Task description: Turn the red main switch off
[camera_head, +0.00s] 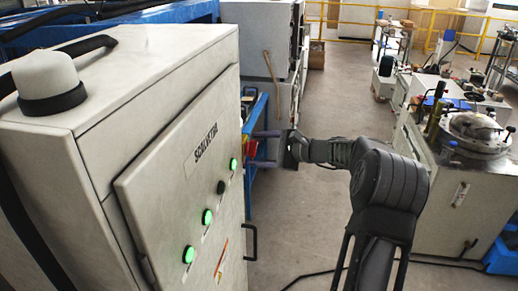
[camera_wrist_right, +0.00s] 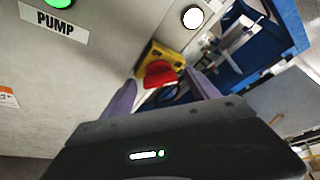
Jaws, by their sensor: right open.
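The red main switch (camera_wrist_right: 160,74) sits on a yellow plate (camera_wrist_right: 166,58) on the cabinet face, in the right wrist view. In the head view a small part of the red switch (camera_head: 246,146) shows at the cabinet's right edge, mostly hidden by my right gripper. My right gripper (camera_head: 262,150) is open, its two purple-grey fingers pointing left at the switch. In the wrist view the fingers (camera_wrist_right: 162,95) stand on either side of the red handle, which shows between them. I cannot tell whether they touch it. My left gripper is not in view.
The grey cabinet (camera_head: 160,160) carries green lit buttons (camera_head: 207,216), a dark button and a door handle (camera_head: 251,242). A blue cart (camera_head: 259,112) stands just behind the switch. A machine bench (camera_head: 450,185) stands at the right.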

